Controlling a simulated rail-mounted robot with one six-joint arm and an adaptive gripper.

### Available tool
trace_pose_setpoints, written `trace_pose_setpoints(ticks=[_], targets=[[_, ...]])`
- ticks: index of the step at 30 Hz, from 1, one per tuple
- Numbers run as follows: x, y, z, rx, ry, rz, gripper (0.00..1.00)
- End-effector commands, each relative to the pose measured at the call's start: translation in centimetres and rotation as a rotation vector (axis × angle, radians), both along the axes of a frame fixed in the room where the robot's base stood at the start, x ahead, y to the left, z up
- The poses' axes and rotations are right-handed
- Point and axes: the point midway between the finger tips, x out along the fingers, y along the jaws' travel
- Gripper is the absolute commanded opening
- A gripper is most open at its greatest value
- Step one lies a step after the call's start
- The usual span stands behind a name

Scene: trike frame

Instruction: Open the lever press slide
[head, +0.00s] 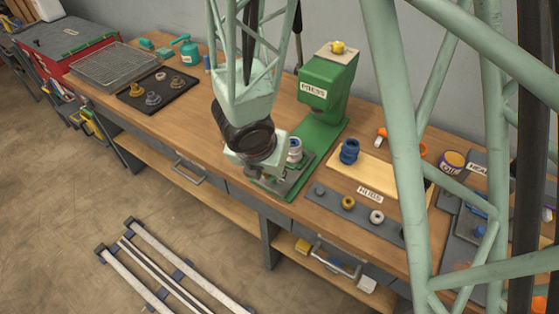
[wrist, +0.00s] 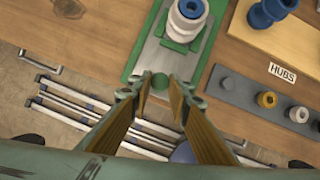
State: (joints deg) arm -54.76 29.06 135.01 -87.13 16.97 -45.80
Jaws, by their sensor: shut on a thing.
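The green lever press (head: 325,92) stands on the workbench with its label facing forward. Its grey slide plate (head: 297,180) lies at the front of the green base, and it also shows in the wrist view (wrist: 158,62). A white and blue hub (wrist: 187,18) sits on the slide; it shows in the head view (head: 295,150) beside my wrist. A round green knob (wrist: 160,81) is at the slide's front end. My gripper (wrist: 157,90) is shut on this knob, one finger on each side. In the head view my gripper (head: 258,172) partly hides the slide's front.
Right of the press are a wooden board with a blue hub (head: 349,151) and a grey strip with several small parts (head: 348,203). A black tray of gears (head: 158,92) and a wire rack (head: 112,66) lie to the left. Bare bench (head: 215,140) lies left of the press.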

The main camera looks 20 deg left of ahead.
Motion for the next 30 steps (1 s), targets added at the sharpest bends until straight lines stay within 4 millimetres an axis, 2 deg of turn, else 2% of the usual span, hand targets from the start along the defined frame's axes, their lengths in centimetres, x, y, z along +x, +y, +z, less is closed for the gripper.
trace_pose_setpoints(ticks=[7, 8, 12, 30], targets=[[-0.22, 0.00, 0.03, 0.001, 0.001, 0.003, 0.00], [-0.22, 0.01, 0.03, 0.001, 0.001, 0.003, 0.19], [-0.18, 0.04, 0.08, 0.001, 0.000, 0.003, 0.31], [-0.31, 0.13, 0.76, 0.004, -0.003, 0.002, 0.31]])
